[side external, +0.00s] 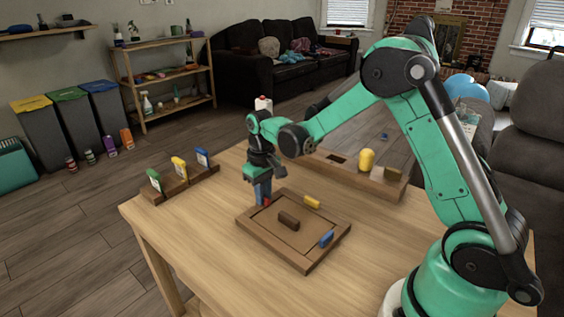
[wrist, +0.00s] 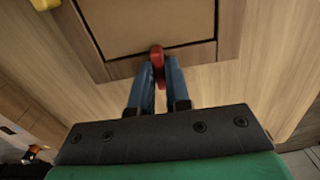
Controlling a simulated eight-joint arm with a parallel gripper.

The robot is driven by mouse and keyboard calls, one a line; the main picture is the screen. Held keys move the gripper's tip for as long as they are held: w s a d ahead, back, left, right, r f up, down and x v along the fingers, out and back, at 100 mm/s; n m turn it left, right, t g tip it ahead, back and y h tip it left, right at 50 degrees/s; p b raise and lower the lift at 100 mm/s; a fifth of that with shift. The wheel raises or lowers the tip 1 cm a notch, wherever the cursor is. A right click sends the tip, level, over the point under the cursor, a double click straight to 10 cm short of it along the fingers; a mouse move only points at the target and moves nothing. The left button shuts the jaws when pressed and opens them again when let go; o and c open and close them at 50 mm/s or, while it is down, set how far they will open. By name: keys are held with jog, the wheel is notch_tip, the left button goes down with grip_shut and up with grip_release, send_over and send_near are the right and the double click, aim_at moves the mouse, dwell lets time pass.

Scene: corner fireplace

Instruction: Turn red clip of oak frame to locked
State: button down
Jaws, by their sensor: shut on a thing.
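The oak frame (side external: 262,245) lies flat on the table, with a brown panel inside it and a dark brown block (side external: 288,221) on the panel. My gripper (side external: 264,200) points down at the frame's far left side. In the wrist view, the blue fingers of my gripper (wrist: 157,85) are shut on the red clip (wrist: 158,62), one on each side. The red clip points across the frame's edge toward the panel. In the side view, only a bit of the red clip (side external: 267,202) shows beside the fingers. A yellow clip (side external: 312,202) and a blue clip (side external: 326,239) sit on other sides.
A wooden rack (side external: 180,189) with green, yellow and blue tags stands at the table's left edge. A long wooden tray (side external: 345,180) with a yellow piece (side external: 366,160) lies behind the frame. The table front (side external: 195,245) is clear.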

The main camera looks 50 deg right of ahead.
jog(key=shift+n, duration=0.3)
jog(key=c, duration=0.8)
grip_release()
jog(key=shift+c, duration=0.2)
jog(key=shift+r, duration=2.8)
